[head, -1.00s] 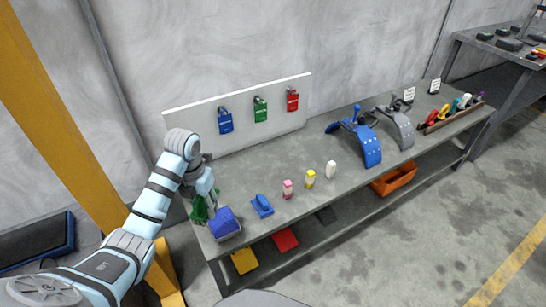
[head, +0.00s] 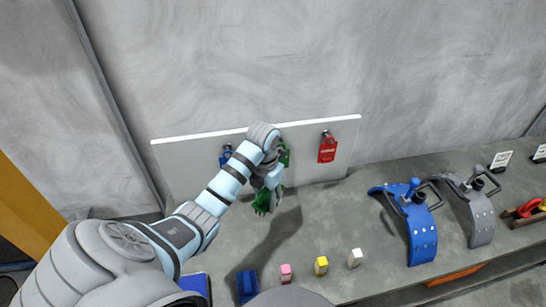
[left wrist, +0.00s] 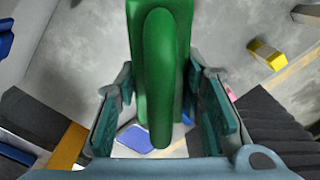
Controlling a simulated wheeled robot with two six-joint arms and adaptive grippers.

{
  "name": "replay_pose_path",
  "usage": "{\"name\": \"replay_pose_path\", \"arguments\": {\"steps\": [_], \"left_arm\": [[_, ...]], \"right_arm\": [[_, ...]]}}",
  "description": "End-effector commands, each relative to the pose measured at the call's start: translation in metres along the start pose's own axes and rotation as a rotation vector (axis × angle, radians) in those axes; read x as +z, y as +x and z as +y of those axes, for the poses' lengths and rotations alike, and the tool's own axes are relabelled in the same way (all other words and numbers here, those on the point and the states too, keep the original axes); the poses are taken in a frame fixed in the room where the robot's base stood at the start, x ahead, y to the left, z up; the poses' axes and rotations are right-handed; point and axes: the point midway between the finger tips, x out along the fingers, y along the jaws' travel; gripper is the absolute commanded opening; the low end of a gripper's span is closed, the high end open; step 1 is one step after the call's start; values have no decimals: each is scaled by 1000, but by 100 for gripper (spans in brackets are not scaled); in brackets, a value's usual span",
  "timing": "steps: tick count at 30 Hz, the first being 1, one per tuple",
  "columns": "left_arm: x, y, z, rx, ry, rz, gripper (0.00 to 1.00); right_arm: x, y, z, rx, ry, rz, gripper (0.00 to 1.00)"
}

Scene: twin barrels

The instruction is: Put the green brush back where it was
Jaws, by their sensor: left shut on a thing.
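The green brush (head: 262,203) is in my left gripper (head: 270,190), above the back part of the bench, in front of the padlock board. In the left wrist view the brush (left wrist: 160,60) fills the upper middle, its long rounded handle towards the camera, between the two fingers of the gripper (left wrist: 163,120). A blue brush (head: 248,285) lies on the bench near its front edge. A blue pad (head: 195,284) lies to its left, partly hidden by my arm. My right gripper is not in view.
A white board (head: 185,168) with blue (head: 226,157), green (head: 284,157) and red (head: 327,150) padlocks stands behind. Pink (head: 286,272), yellow (head: 321,266) and white (head: 355,258) blocks stand along the front. Blue (head: 412,225) and grey (head: 473,205) curved fixtures stand at right.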

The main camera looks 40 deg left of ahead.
Motion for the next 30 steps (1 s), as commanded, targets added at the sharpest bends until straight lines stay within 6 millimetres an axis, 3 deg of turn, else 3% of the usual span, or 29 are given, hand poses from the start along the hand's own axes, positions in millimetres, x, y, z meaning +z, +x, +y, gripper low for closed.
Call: {"name": "replay_pose_path", "arguments": {"steps": [1,3,6,9,18,24,29,30], "left_arm": [[-4,29,1,0,-3,9,5],[-5,56,3,-1,-6,9,5],[-4,89,4,0,-7,7,5],[-4,110,4,0,-5,5,5],[-4,158,4,0,-3,3,5],[-3,158,4,1,-2,2,5],[-3,162,3,1,-2,2,5],[-3,161,3,1,-2,2,42]], "right_arm": [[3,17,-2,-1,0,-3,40],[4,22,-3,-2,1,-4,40],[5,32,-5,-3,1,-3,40],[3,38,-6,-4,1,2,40],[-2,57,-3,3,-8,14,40],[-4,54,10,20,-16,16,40],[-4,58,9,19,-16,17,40],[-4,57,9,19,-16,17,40]]}}
